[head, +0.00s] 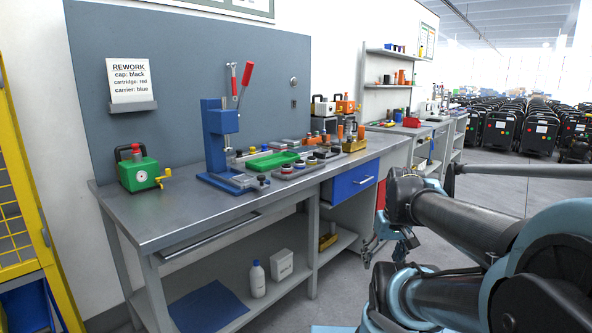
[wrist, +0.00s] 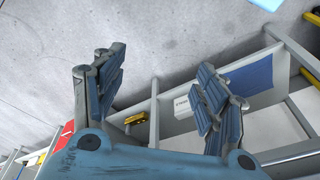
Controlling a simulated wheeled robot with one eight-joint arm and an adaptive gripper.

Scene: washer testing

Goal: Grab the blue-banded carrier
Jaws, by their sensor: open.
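I cannot single out a blue-banded carrier. Small parts with coloured caps (head: 287,169) stand in grey holders on the workbench (head: 150,217), too small to tell their bands. My gripper (wrist: 160,95) is open and empty in the wrist view, its two blue fingers apart above the floor and the bench's lower shelf. In the head view my gripper (head: 400,247) shows partly below my dark arm link, to the right of the bench and below its top. No carrier shows between the fingers.
A blue press (head: 218,135), a green tray (head: 272,161) and a green box (head: 138,172) with a yellow tap stand on the bench. A sign (head: 128,80) reads "carrier: blue". A blue drawer (head: 354,181) is below the top.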

